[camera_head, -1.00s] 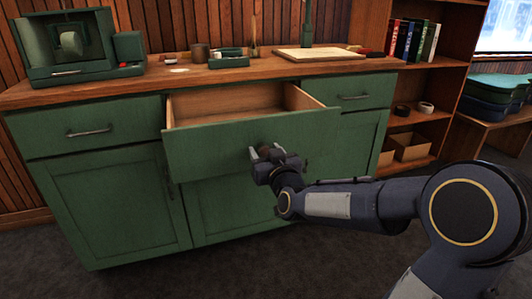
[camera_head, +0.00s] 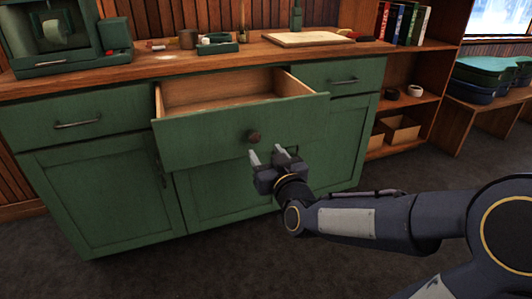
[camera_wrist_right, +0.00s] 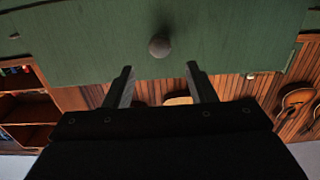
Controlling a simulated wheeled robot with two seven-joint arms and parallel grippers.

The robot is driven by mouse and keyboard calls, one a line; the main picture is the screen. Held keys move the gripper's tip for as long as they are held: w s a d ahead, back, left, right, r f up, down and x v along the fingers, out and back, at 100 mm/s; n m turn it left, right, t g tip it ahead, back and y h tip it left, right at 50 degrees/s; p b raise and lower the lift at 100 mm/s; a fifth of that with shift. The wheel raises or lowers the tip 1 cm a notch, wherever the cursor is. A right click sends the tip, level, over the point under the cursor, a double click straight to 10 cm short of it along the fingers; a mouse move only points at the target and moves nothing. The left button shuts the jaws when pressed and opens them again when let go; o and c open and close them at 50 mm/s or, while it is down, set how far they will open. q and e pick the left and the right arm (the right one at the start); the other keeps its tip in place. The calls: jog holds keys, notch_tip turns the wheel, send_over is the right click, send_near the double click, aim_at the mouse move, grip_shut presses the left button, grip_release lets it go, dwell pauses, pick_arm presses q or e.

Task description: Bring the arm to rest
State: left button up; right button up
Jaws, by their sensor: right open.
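My right gripper (camera_head: 272,157) is open and empty, just below and in front of the round brown knob (camera_head: 254,136) of the middle drawer (camera_head: 220,138). The drawer is pulled out of the green cabinet (camera_head: 95,195), and its bare wooden inside shows. In the right wrist view the two fingers (camera_wrist_right: 160,80) stand apart, and the knob (camera_wrist_right: 159,45) is beyond the tips, clear of them. My left gripper is not in view.
The wooden counter top (camera_head: 110,77) carries a green machine (camera_head: 60,40), a small green tray (camera_head: 217,45) and a pale board (camera_head: 308,39). A bookshelf (camera_head: 412,100) stands at the right. The dark floor (camera_head: 130,275) in front of the cabinet is clear.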

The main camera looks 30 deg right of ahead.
jog(key=shift+a, duration=0.1)
jog(key=s+a+f+n+g+y, duration=0.1)
jog(key=s+a+f+g+y, duration=0.4)
jog(key=s, duration=0.6)
jog(key=s+a+f+g+y, duration=0.3)
jog(key=s+a+f+g, duration=0.3)
jog(key=s+a, duration=0.3)
notch_tip(320, 180, up, 33)
jog(key=s+p, duration=0.2)
jog(key=p, duration=3.1)
jog(key=shift+s+d+g, duration=0.2)
jog(key=shift+d+g, duration=0.2)
jog(key=shift+d, duration=0.05)
jog(key=shift+f, duration=0.1)
jog(key=shift+c, duration=0.2)
